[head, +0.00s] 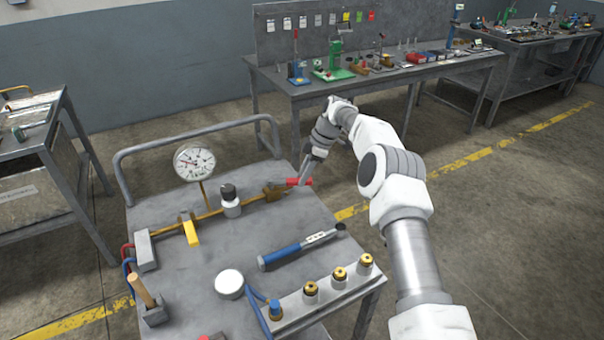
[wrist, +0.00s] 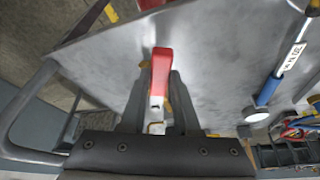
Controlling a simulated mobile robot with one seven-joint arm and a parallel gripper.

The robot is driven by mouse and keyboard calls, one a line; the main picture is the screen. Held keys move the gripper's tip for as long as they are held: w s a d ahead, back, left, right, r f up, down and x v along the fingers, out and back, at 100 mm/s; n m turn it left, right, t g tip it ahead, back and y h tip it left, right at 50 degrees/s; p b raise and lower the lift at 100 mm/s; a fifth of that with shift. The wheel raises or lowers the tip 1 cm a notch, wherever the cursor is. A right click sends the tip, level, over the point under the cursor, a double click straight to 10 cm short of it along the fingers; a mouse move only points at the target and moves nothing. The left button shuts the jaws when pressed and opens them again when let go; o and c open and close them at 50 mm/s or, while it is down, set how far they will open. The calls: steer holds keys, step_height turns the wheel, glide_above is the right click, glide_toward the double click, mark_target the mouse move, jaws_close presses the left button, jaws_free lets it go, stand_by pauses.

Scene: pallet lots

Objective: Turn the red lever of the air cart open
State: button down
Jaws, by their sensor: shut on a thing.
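The air cart (head: 165,292) has a grey top with a brass pipe line, a round gauge (head: 194,161) and a yellow lever (head: 190,232). The red lever (head: 298,182) sits at the right end of the pipe, near the cart's far right edge. My gripper (head: 306,181) reaches down to it from above. In the wrist view the red lever (wrist: 160,72) lies between the two fingers of my gripper (wrist: 158,100), which are shut on it. The valve body under the lever is mostly hidden in the wrist view.
A blue-handled tool (head: 281,257) lies on the cart top, which also shows in the wrist view (wrist: 215,50). A block with several brass fittings (head: 338,276) stands at the front right. A grey rail (head: 195,128) rises along the cart's back. A workbench (head: 375,82) stands behind.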

steer(key=shift+w, duration=0.15)
stand_by(0.3)
steer(key=c, duration=0.6)
jaws_free()
steer(key=shift+c, duration=0.2)
steer(key=p+v, duration=1.1)
steer(key=v, duration=0.6)
steer(key=shift+r, duration=0.25)
steer(key=shift+w, duration=0.1)
steer(key=shift+c, duration=0.3)
